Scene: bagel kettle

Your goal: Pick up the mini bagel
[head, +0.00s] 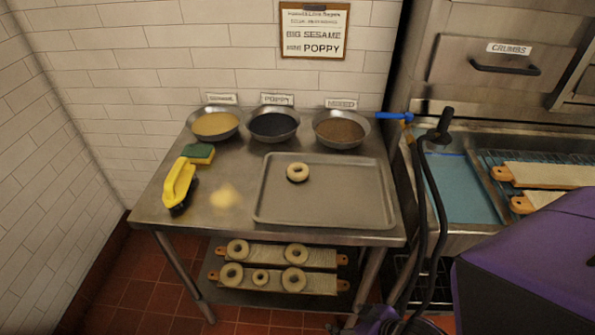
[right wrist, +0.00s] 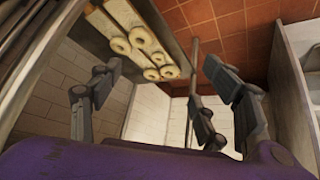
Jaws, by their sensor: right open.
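In the head view a small bagel (head: 260,277), the smallest ring in sight, lies between two larger bagels on the front board (head: 315,285) of the shelf under the steel table. In the right wrist view it appears to be the middle ring (right wrist: 158,58) of the row of three. My right gripper (right wrist: 165,88) is open and empty, its dark fingers spread, with the bagels beyond it and clear of its fingers. In the head view only part of it shows low, right of the shelf. My left gripper is not in view.
Above the shelf, the steel table (head: 150,210) holds a tray (head: 340,205) with one bagel, several topping bowls, a sponge and a yellow-handled brush (head: 178,185). A table leg (head: 370,280) stands right of the boards. A black hose (head: 436,230) hangs at the right.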

